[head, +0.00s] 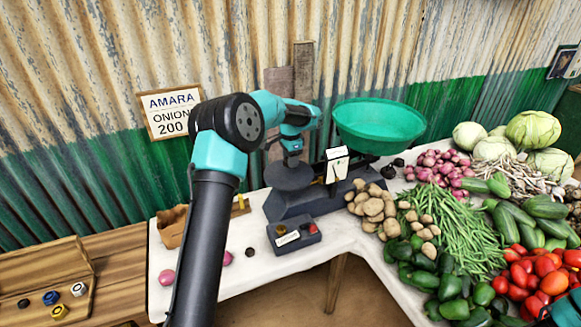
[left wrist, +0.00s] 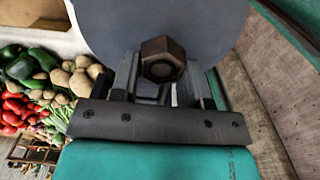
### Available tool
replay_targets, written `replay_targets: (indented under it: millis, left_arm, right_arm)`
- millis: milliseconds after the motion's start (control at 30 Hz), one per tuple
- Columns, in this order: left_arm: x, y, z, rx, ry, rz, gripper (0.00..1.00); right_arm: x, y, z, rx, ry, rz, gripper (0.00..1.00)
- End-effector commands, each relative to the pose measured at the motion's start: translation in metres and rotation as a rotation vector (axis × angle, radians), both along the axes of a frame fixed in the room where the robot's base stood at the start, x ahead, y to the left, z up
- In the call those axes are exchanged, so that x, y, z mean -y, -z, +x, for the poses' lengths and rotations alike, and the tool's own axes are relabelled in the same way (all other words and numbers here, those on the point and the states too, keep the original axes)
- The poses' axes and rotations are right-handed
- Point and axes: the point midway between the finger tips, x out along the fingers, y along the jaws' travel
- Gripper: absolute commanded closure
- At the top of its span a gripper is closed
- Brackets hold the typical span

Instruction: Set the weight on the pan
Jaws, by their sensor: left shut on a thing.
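My left gripper (head: 292,155) is over the scale's round grey weight pan (head: 289,178). In the left wrist view, the gripper (left wrist: 162,88) is shut on a dark hexagonal weight (left wrist: 163,59) with a brownish top. The grey pan (left wrist: 105,30) fills the view behind the weight. I cannot tell whether the weight touches the pan; its underside is hidden. The balance scale (head: 318,199) has a green bowl (head: 380,125) on its right side.
A small dark box (head: 293,235) stands in front of the scale on the white table (head: 250,285). Potatoes (head: 375,205), green beans (head: 450,225) and other vegetables crowd the right. A wooden tray (head: 40,275) with small weights lies at left. A corrugated wall (head: 350,50) stands behind.

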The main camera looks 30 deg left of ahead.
Motion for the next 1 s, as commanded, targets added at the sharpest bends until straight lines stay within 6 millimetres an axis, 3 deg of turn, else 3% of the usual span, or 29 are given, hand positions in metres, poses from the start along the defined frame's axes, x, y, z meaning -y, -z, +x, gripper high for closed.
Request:
replay_targets:
  millis: [267,567,967,1000]
  left_arm:
    - [0.000,0.003,0.000,-0.001,0.000,0.001,0.91]
    - [0.000,0.034,0.000,0.000,-0.001,0.001,0.91]
    - [0.000,0.038,0.000,0.001,-0.001,0.001,0.91]
    - [0.000,0.038,0.000,0.001,-0.001,0.001,0.56]
  right_arm:
    - [0.000,0.000,0.000,0.000,0.000,0.000,0.57]
    - [0.000,0.000,0.000,0.000,0.000,0.000,0.57]
    - [0.000,0.000,0.000,0.000,0.000,0.000,0.57]
    - [0.000,0.000,0.000,0.000,0.000,0.000,0.57]
